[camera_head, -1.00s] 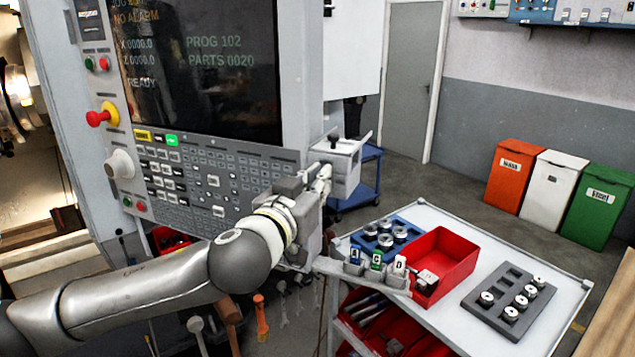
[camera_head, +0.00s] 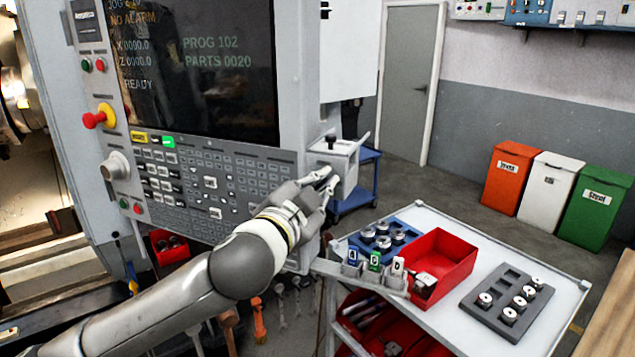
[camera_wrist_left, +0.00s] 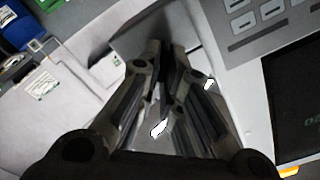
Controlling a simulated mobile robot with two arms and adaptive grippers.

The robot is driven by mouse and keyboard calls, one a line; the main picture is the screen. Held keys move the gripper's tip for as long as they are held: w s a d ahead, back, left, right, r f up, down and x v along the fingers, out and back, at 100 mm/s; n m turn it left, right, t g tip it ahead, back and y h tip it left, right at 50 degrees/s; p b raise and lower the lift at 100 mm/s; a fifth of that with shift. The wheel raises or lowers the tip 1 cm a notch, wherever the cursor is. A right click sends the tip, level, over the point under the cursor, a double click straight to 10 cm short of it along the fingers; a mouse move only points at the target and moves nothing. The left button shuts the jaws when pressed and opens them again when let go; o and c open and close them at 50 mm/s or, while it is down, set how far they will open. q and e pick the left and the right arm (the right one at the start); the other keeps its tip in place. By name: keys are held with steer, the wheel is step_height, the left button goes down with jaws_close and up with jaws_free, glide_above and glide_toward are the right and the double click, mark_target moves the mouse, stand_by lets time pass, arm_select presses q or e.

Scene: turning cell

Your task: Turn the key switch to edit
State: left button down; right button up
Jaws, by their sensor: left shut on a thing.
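A grey box (camera_head: 347,160) stands out from the right side of the control panel (camera_head: 215,185), with a small black knob (camera_head: 331,139) on top. My left gripper (camera_head: 326,178) is at the front of this box, below the knob. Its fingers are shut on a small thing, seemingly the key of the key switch. In the left wrist view the fingertips (camera_wrist_left: 160,52) close together at a dark spot against the pale box. The fingers hide the key and the switch markings, so the switch position cannot be read. My right gripper is not in view.
A small rack (camera_head: 362,270) with blue, green and white tags sits below the gripper. A white cart (camera_head: 450,325) carries a red bin (camera_head: 440,250) and a dark tray (camera_head: 483,313) of round parts. A red emergency button (camera_head: 95,120) is on the panel's left.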

arm_select(q)
steer(key=shift+s+d+f+m+p, duration=0.15)
steer(key=shift+m+p, duration=0.25)
steer(key=shift+m, duration=1.15)
steer(key=shift+w+f+m+p, duration=0.1)
steer(key=shift+m+p, duration=0.25)
steer(key=shift+m, duration=1.15)
steer(key=shift+s+d+f+m+p, duration=0.15)
steer(key=shift+m+p, duration=0.25)
steer(key=shift+m, duration=1.15)
steer(key=shift+w+a, duration=0.1)
steer(key=c, duration=1.6)
jaws_free()
steer(key=v, duration=1.2)
steer(key=shift+f, duration=0.1)
